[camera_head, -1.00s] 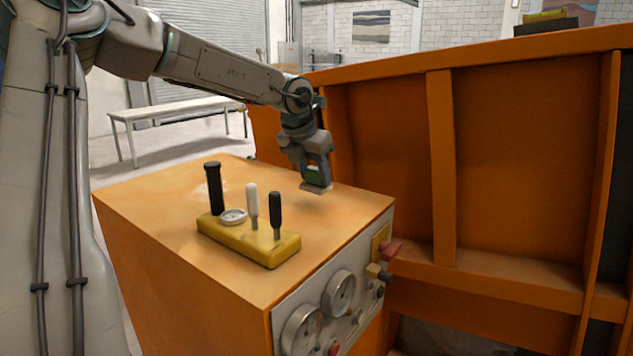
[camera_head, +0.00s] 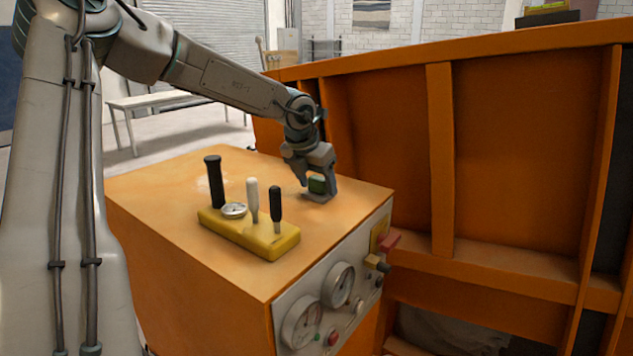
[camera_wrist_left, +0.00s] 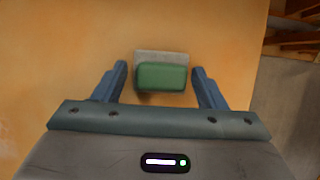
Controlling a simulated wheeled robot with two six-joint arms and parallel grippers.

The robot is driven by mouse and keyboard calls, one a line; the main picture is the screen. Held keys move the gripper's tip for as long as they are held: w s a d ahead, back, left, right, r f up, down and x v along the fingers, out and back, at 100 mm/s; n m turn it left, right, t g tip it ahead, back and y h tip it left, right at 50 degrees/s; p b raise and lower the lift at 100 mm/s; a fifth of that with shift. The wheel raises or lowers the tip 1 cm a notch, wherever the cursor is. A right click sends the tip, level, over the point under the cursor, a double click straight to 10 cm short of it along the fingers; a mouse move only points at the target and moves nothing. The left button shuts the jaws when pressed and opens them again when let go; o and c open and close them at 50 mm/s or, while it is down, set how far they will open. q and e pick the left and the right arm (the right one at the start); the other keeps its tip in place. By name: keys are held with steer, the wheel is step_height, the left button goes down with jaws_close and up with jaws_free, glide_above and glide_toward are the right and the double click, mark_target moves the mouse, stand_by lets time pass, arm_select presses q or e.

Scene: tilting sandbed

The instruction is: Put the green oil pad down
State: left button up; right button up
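The green oil pad (camera_head: 317,184) is a small green block with a grey underside. It sits on the orange cabinet top (camera_head: 170,190), near the far right edge. In the left wrist view the pad (camera_wrist_left: 162,77) lies between the two blue-grey fingers. My left gripper (camera_head: 318,180) points down over the pad. Its fingers (camera_wrist_left: 160,85) are spread, with a narrow gap on each side of the pad. My right gripper is in neither view.
A yellow lever block (camera_head: 250,235) with several upright handles stands left of the pad. Gauges (camera_head: 338,285) and knobs are on the cabinet's front. A tall orange ribbed wall (camera_head: 520,150) rises to the right. The cabinet top's near left part is clear.

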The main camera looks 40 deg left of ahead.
arm_select(q)
steer(key=shift+r+p, duration=0.25)
steer(key=shift+p, duration=0.05)
steer(key=shift+r, duration=0.2)
steer(key=b+v, duration=0.3)
steer(key=v, duration=0.8)
steer(key=shift+s+r+b, duration=0.15)
steer(key=shift+r+b, duration=0.1)
steer(key=shift+b, duration=0.05)
